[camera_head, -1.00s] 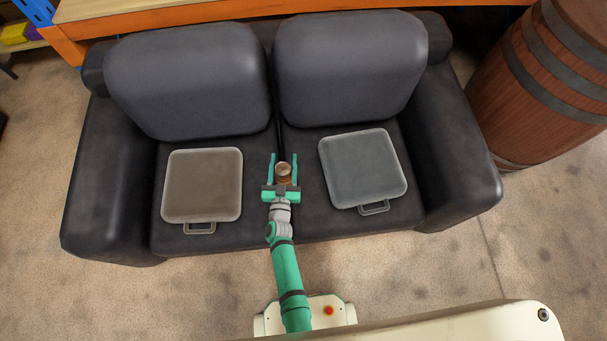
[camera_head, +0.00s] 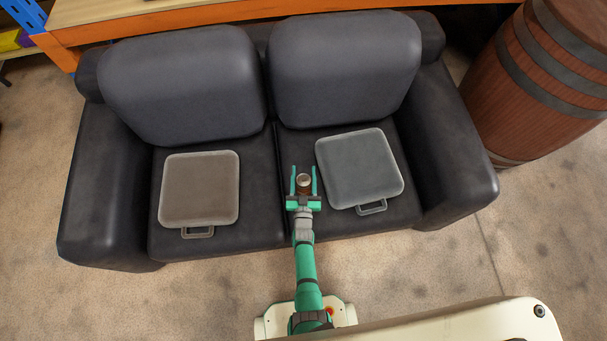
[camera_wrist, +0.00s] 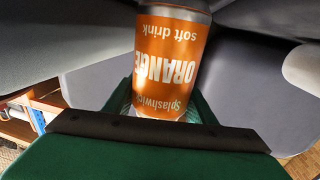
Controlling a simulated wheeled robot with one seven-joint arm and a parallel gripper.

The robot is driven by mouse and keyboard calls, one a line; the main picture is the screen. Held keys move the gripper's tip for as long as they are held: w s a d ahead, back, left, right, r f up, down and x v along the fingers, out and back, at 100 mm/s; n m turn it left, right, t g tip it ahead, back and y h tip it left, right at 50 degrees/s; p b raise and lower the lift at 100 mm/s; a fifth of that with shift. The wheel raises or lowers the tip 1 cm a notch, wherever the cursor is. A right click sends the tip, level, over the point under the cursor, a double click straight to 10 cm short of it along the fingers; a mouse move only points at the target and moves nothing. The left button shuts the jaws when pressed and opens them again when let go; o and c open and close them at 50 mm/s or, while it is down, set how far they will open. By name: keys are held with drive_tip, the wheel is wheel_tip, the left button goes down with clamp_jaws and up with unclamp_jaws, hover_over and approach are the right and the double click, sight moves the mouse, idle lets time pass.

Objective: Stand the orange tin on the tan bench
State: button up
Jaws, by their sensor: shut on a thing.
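The orange tin (camera_head: 304,184) is a drink can with a white "ORANGE" label, plain in the wrist view (camera_wrist: 172,62). My gripper (camera_head: 304,171) is shut on it, with one green finger on each side. In the head view the tin's round top faces up, over the right seat near the sofa's middle gap; I cannot tell whether it touches the seat. A brownish-tan square slab with a handle (camera_head: 199,188) lies on the left seat, apart from my gripper. No piece is clearly marked as the tan bench; this slab is the tan one on the sofa.
The dark sofa (camera_head: 262,232) fills the middle. A grey square slab with a handle (camera_head: 359,168) lies just right of my gripper. A wood-topped unit with orange edging (camera_head: 140,20) stands behind the sofa. A barrel (camera_head: 550,85) stands at right. The tan slab's top is bare.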

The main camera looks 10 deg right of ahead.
drive_tip(key=shift+f, duration=0.3)
drive_tip(key=shift+f, duration=0.1)
drive_tip(key=o, duration=1.3)
